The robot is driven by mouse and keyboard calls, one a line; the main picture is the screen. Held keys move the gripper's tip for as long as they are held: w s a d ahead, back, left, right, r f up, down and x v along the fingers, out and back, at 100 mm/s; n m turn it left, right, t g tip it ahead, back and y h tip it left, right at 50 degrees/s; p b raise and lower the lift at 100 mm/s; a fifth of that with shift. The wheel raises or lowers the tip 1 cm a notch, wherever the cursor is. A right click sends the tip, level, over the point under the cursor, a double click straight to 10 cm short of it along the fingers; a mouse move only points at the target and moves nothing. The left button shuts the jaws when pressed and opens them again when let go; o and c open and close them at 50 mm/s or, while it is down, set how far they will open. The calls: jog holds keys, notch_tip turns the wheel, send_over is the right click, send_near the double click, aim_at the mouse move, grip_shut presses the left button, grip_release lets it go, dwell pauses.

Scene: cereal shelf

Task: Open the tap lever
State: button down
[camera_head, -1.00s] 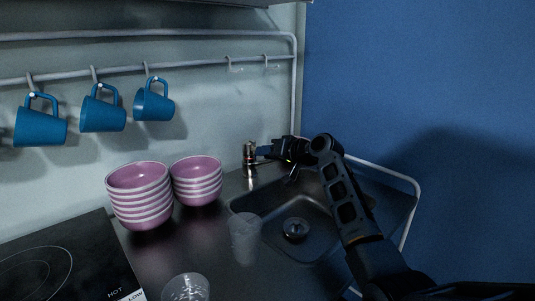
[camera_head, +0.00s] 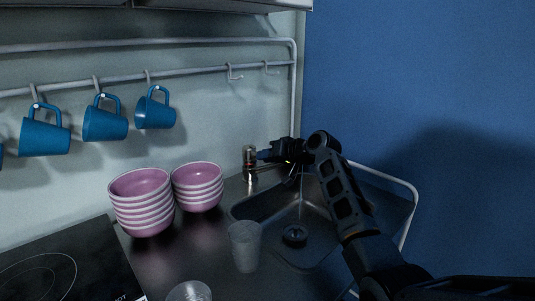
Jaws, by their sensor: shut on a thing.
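The tap (camera_head: 249,162) is a short metal post at the back left corner of the sink. My gripper (camera_head: 262,155) reaches in from the right, with its fingertips at the upper part of the tap. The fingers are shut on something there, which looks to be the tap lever. The lever is too small and dark to make out, and the gripper partly hides it. My black arm rises from the lower right over the sink (camera_head: 283,252).
Two stacks of pink bowls, a left stack (camera_head: 144,212) and a right stack (camera_head: 199,195), stand left of the tap. A clear cup (camera_head: 245,247) stands at the sink's left edge, another (camera_head: 188,291) nearer. Blue mugs (camera_head: 106,124) hang above. A blue wall (camera_head: 420,80) is right.

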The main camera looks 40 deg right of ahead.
jog(key=shift+w+r+g+p, duration=0.1)
jog(key=shift+r+g+p, duration=0.25)
jog(key=shift+g+p, duration=0.25)
jog(key=c, duration=1)
grip_release()
jog(key=b+v, duration=0.1)
jog(key=v, duration=0.6)
jog(key=shift+s+r, duration=0.1)
jog(key=shift+s, duration=0.3)
